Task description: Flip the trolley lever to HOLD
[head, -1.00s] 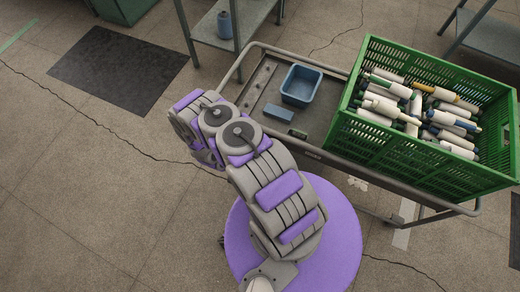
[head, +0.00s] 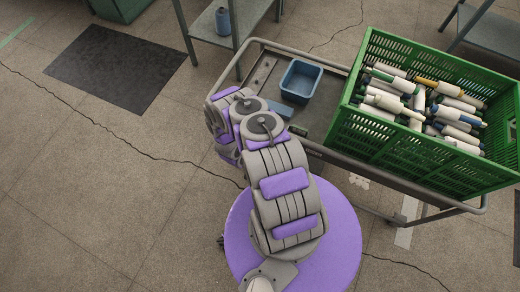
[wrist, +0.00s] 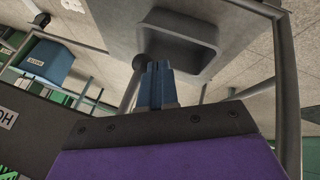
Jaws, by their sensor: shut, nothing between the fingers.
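The trolley (head: 318,118) stands right of my arm in the head view, with a tubular rail around its top. My gripper is hidden there behind my own arm links. In the wrist view my gripper (wrist: 160,84) has its two blue fingers together, with nothing between them. A dark round knob (wrist: 139,62) on a grey rod (wrist: 129,94) shows just left of the fingers; it looks like the lever. I cannot tell whether the fingers touch it. A dark panel at the left edge carries a partly cut white label (wrist: 8,118) that seems to begin with HO.
A green crate (head: 385,150) of yarn cones fills the trolley's right part, with a small blue bin (head: 301,81) left of it. A shelf rack (head: 232,40) stands behind. A dark mat (head: 117,68) lies on otherwise open floor at left.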

